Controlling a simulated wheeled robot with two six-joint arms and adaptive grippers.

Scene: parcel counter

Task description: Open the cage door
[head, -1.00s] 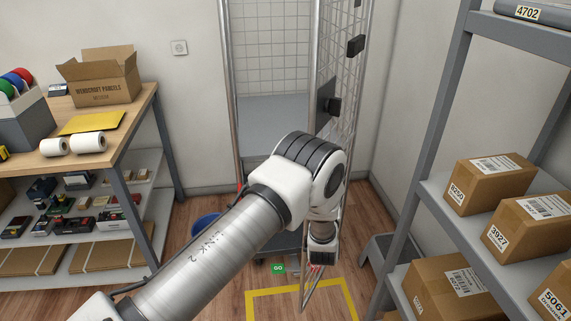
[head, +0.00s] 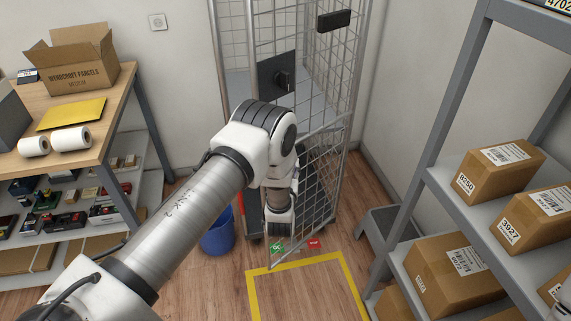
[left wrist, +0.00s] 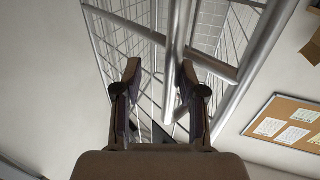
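The cage door (head: 308,165) is a tall wire-mesh panel in a metal frame, standing ajar at an angle to the cage (head: 219,75). Its lower free corner is near the yellow floor tape. A black latch plate with a knob (head: 275,80) is on it. My left arm reaches down to the door's lower part; its fingers are hidden in the head view. In the left wrist view my left gripper (left wrist: 158,75) is open, its fingers apart, with a metal bar (left wrist: 174,55) running between them, nearer the right finger. Contact cannot be told. My right gripper is out of view.
A wooden packing bench (head: 118,80) with an open carton (head: 78,75) stands left. A blue bin (head: 217,235) is beside the cage. A grey rack (head: 440,110) with parcels stands right, with a grey step (head: 375,230) near it. The yellow-taped floor (head: 305,295) is clear.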

